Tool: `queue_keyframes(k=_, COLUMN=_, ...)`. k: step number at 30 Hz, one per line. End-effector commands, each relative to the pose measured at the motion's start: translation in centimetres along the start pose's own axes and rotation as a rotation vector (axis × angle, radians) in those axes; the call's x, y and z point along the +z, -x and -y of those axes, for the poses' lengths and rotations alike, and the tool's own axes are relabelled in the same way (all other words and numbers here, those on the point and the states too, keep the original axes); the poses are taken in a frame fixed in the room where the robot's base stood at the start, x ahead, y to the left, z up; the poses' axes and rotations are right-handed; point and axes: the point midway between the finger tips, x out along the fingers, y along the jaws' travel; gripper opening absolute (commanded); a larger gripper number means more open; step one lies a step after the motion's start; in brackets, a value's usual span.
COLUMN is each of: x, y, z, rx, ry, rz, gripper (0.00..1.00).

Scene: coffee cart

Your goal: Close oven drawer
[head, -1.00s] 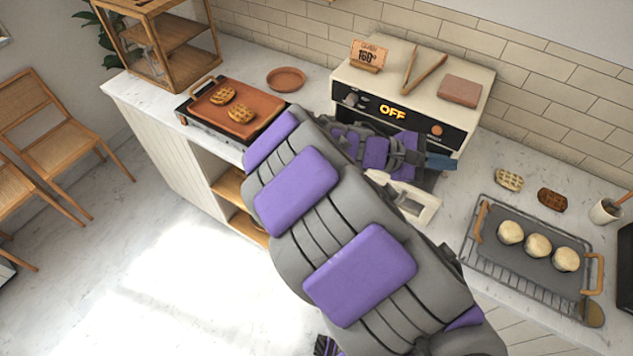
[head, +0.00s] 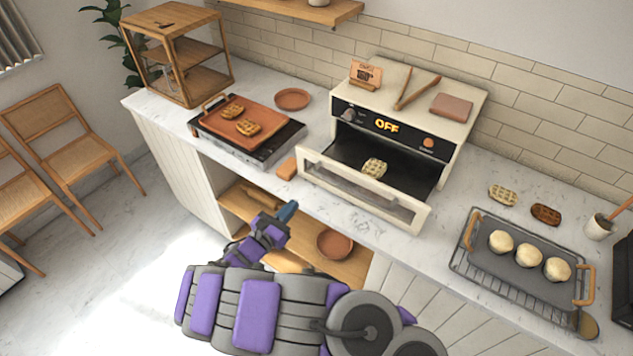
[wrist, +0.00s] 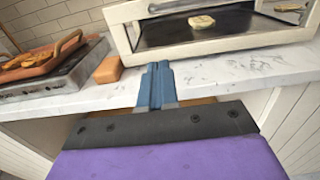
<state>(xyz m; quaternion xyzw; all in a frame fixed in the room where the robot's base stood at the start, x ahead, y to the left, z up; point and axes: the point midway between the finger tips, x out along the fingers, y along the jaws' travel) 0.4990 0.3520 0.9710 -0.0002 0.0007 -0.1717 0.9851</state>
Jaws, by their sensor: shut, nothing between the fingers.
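The cream oven (head: 455,112) stands on the counter against the tiled wall, its display reading OFF. Its drawer (head: 408,213) is pulled out toward the counter's front edge, with a pale waffle (head: 374,168) lying on the dark tray inside. The drawer also shows at the top of the wrist view (wrist: 225,42), with the waffle (wrist: 201,21) in it. My gripper (head: 287,212) is in front of the counter, left of and below the drawer front, touching nothing that I can see. In the wrist view its blue fingers (wrist: 157,72) are together and empty, pointing toward the counter.
An orange-brown block (head: 287,168) lies on the counter just left of the drawer. A griddle (head: 262,148) with an orange tray and waffles is farther left. A rack (head: 468,268) with a tray of round buns is at right. Open shelves with a bowl (head: 334,244) are below.

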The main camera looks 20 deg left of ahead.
Motion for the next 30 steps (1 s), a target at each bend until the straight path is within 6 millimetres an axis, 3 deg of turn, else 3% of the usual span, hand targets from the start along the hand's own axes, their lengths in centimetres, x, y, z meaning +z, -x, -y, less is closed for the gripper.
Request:
queue_keyframes(k=18, x=-0.1, y=-11.1, z=0.5, rx=-0.005, ry=-0.005, rz=-0.002, gripper=0.00)
queue_keyframes(k=24, x=0.0, y=-12.8, z=0.2, rx=-0.005, ry=-0.002, rz=0.000, gripper=0.00)
queue_keyframes(k=30, x=0.1, y=-13.1, z=0.2, rx=-0.003, ry=-0.002, rz=0.001, gripper=0.00)
